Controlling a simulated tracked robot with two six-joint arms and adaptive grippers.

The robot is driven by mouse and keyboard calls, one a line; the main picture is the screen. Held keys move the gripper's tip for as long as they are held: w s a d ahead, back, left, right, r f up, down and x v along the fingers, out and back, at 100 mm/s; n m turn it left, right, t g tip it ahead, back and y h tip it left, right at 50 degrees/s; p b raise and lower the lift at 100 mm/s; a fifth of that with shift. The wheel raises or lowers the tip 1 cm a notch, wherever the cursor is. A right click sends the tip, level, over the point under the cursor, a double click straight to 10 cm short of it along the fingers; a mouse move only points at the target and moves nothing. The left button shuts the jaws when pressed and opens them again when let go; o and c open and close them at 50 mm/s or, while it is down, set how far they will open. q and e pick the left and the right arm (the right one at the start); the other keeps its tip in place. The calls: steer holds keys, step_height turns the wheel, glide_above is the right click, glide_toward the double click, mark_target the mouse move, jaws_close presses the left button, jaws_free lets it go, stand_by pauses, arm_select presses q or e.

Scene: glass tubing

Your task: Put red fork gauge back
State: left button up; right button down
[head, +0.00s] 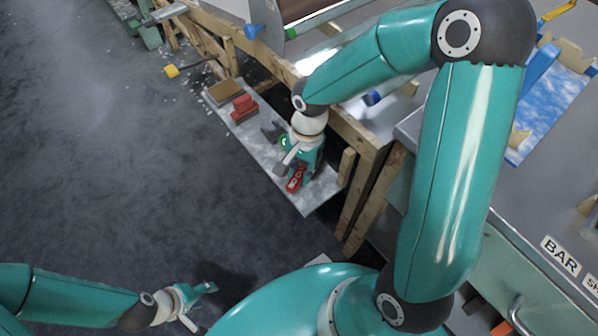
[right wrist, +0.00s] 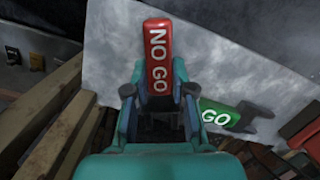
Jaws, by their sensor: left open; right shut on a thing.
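The red fork gauge, marked NO GO (right wrist: 158,50), is between the fingers of my right gripper (right wrist: 158,100). Its red handle points away from the gripper, and its fork end is hidden between the fingers. In the head view the red gauge (head: 295,180) shows just below my right gripper (head: 301,165), over the front part of a grey board (head: 308,199). I cannot tell whether it touches the board. A green fork gauge marked GO (right wrist: 220,117) lies on the board beside it. My left gripper (head: 200,302) is open and empty, low at the left over the floor.
A red block (head: 243,105) and a brown block (head: 225,90) sit at the board's far end. Wooden posts (head: 350,205) of a bench stand close to the right of the board. The dark floor (head: 130,150) at left is mostly clear.

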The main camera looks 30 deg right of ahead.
arm_select(q)
steer(key=shift+f, duration=0.3)
arm_select(e)
steer(key=shift+s+f, duration=0.35)
steer(key=shift+f, duration=0.55)
steer(key=c, duration=1.2)
jaws_free()
steer(key=o, duration=0.3)
steer(key=shift+w+f, duration=0.25)
steer(key=shift+w, duration=0.05)
arm_select(q)
steer(key=shift+w, duration=0.15)
arm_select(e)
steer(key=shift+r, duration=0.2)
arm_select(q)
steer(key=shift+r, duration=0.1)
arm_select(e)
steer(key=shift+r, duration=0.2)
